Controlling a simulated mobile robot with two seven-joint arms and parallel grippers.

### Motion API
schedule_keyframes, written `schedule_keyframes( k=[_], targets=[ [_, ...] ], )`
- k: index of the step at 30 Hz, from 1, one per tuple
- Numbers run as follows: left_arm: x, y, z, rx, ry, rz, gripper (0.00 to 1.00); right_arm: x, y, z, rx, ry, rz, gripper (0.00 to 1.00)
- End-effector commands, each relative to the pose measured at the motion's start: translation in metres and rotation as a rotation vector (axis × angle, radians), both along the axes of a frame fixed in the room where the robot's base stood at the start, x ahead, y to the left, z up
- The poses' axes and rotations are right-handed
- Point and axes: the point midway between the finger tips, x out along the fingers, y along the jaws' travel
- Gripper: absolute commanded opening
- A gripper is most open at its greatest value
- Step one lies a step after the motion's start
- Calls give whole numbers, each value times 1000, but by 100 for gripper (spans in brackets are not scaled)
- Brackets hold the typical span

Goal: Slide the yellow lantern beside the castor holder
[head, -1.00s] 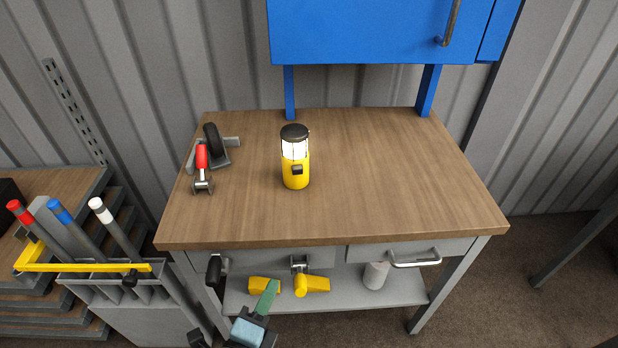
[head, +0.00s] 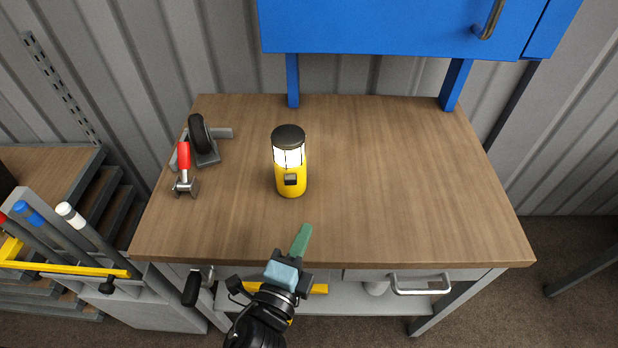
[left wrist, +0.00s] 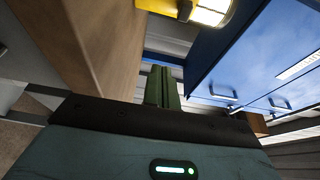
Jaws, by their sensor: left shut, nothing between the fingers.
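The yellow lantern (head: 291,180) stands upright on the wooden workbench, left of its middle, with a black cap and a lit white section. Its yellow part and lit section also show at the top of the left wrist view (left wrist: 163,6). The castor holder (head: 224,133) is a grey bracket at the bench's back left, with a black castor wheel (head: 198,133) at it. A clear gap separates it from the lantern. My left gripper (head: 304,232) is shut and empty at the bench's front edge, nearer than the lantern and apart from it. My right gripper is not seen.
A red-handled clamp (head: 184,158) sits in front of the castor. The workbench (head: 400,180) is bare right of the lantern. A blue cabinet (head: 390,25) hangs above the back. Drawers with handles (head: 420,285) lie below the front edge. A tool rack (head: 70,268) stands at left.

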Motion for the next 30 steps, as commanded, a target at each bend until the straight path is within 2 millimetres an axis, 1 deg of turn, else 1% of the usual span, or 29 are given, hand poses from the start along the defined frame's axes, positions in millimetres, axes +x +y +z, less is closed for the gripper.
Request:
schedule_keyframes(
  k=[4,8,23,24,30],
  targets=[
    [3,-1,0,1,-1,0,0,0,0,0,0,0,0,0],
    [15,-5,1,1,-3,0,0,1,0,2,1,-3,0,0],
    [99,-34,1,1,0,0,0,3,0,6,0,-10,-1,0],
    [101,-25,1,7,-2,2,0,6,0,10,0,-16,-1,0],
    [113,-6,1,3,-2,0,0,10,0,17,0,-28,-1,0]
  ],
)
